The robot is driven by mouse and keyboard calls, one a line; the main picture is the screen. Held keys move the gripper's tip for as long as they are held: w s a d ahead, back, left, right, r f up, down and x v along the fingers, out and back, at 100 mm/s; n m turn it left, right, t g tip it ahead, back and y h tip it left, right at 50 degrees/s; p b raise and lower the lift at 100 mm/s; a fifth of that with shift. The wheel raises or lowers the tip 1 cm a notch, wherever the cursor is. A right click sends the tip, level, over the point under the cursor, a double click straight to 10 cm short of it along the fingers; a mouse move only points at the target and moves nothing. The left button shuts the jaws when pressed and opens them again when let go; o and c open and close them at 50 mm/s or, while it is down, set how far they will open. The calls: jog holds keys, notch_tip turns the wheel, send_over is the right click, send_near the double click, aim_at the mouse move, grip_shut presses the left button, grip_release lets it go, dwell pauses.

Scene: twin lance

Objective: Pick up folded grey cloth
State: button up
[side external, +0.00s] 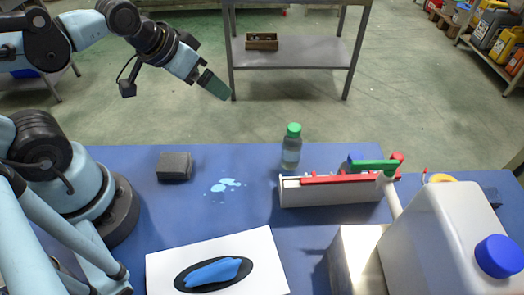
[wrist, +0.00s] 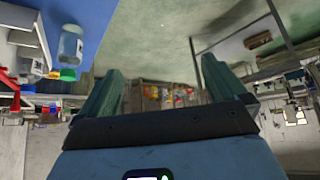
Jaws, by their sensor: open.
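The folded grey cloth (side external: 174,167) appears as a small dark grey block lying on the blue table, left of a light blue wet patch. My gripper (side external: 215,86) is raised in the air beyond the table's far edge, above and to the right of the cloth, well apart from it. In the wrist view my gripper (wrist: 160,85) shows two green fingers spread wide with nothing between them. The cloth is not seen in the wrist view.
A clear bottle with a green cap (side external: 291,150) stands right of the spill (side external: 225,186). A white bin (side external: 330,191) with red and green tools is beside it. A white board (side external: 160,270) holds a blue item (side external: 212,272). A large white jug (side external: 440,240) stands front right.

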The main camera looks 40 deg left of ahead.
dwell(0.4)
jog(key=n+g, duration=0.7)
jog(key=n, duration=0.2)
send_over(174, 158)
jog(key=shift+w+a+f, duration=0.1)
jog(key=shift+a+f, duration=0.05)
jog(key=shift+f, duration=1.7)
jog(key=shift+a+f, duration=0.1)
jog(key=shift+f, duration=1.7)
jog(key=shift+d+f, duration=0.15)
jog(key=shift+f, duration=0.75)
jog(key=shift+d+f, duration=0.1)
jog(key=shift+f, duration=1.7)
jog(key=shift+c, duration=0.2)
